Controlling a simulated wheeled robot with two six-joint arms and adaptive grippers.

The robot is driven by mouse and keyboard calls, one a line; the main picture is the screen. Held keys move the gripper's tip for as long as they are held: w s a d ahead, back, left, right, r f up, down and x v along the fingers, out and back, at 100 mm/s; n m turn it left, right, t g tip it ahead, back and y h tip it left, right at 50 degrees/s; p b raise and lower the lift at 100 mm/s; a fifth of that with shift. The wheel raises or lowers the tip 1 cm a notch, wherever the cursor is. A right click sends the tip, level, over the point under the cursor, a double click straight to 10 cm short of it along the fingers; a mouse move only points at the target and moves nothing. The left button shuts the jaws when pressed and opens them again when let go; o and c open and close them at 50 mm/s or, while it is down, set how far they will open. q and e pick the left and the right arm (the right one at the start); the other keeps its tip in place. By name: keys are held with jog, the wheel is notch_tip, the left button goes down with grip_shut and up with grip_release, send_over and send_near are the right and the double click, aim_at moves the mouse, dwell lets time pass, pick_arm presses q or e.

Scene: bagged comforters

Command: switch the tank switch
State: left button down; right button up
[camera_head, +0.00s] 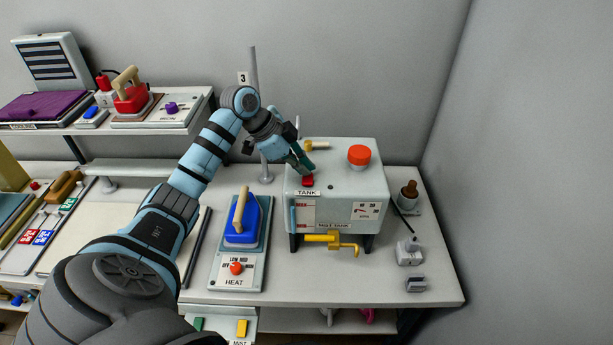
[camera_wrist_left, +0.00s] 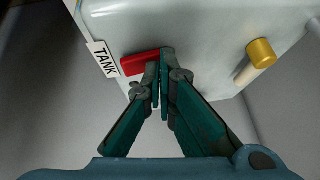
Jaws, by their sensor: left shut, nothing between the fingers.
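The tank switch is a small red rocker (camera_head: 308,181) on the top front edge of the white mist tank (camera_head: 350,185), just above the "TANK" label. In the left wrist view the red switch (camera_wrist_left: 140,62) lies beside the "TANK" label (camera_wrist_left: 103,59), its right end partly covered by my fingertips. My left gripper (camera_head: 306,169) is shut and empty, its tips pointing down at the switch. In the wrist view the left gripper (camera_wrist_left: 163,72) overlaps the switch's right end; I cannot tell whether it touches. My right gripper is not in view.
A red cap (camera_head: 359,154) and a brass fitting (camera_head: 316,145) stand on the tank top. A blue iron (camera_head: 243,219) on the heat panel stands left. A brown-topped bottle (camera_head: 409,191) and small grey blocks (camera_head: 408,252) are right.

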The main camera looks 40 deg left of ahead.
pick_arm(q)
jog(key=shift+s+d+f, duration=0.1)
jog(key=shift+s+f, duration=0.05)
jog(key=shift+f, duration=0.05)
jog(key=r, duration=0.1)
jog(key=r+p, duration=0.2)
jog(key=r, duration=0.1)
jog(key=shift+w, duration=0.3)
jog(key=shift+s+r, duration=0.1)
jog(key=shift+r, duration=0.25)
jog(key=shift+s+d+r, duration=0.1)
jog(key=shift+s+r, duration=0.05)
jog(key=shift+s, duration=0.05)
jog(key=v, duration=1.2)
jog(key=shift+w, duration=0.15)
